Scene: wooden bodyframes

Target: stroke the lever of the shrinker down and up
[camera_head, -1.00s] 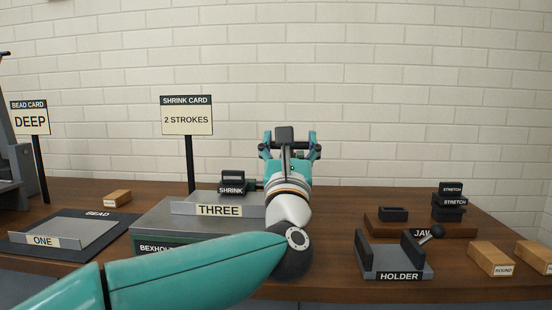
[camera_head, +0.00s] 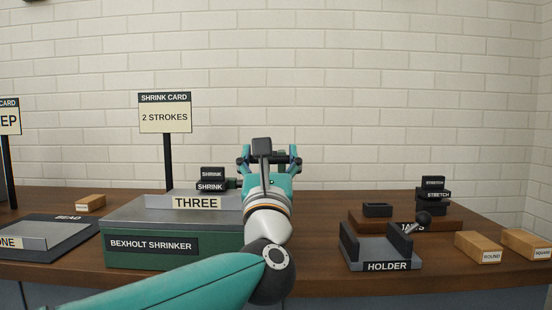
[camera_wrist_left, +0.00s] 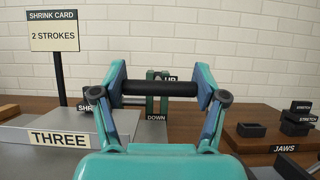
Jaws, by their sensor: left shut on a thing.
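My left gripper (camera_head: 268,160) is shut on the lever's black crossbar (camera_wrist_left: 158,88), which lies level between its two fingertips in the left wrist view. In that view, green uprights (camera_wrist_left: 151,105) stand behind the bar. An UP label (camera_wrist_left: 170,78) shows just above the bar and a DOWN label (camera_wrist_left: 156,117) below it. The shrinker (camera_head: 150,246) is a green and grey box left of my forearm. Its black SHRINK jaws (camera_head: 212,180) stand behind the THREE plate (camera_head: 196,202). My arm hides part of the shrinker and the lever's base. My right gripper is not in view.
The shrink card (camera_head: 165,117) on its post reads 2 STROKES. To the right are a holder (camera_head: 380,255), a JAWS board (camera_head: 450,220) and wooden blocks (camera_head: 478,247). A grey tray (camera_head: 45,238) lies at the left. A brick wall closes off the back.

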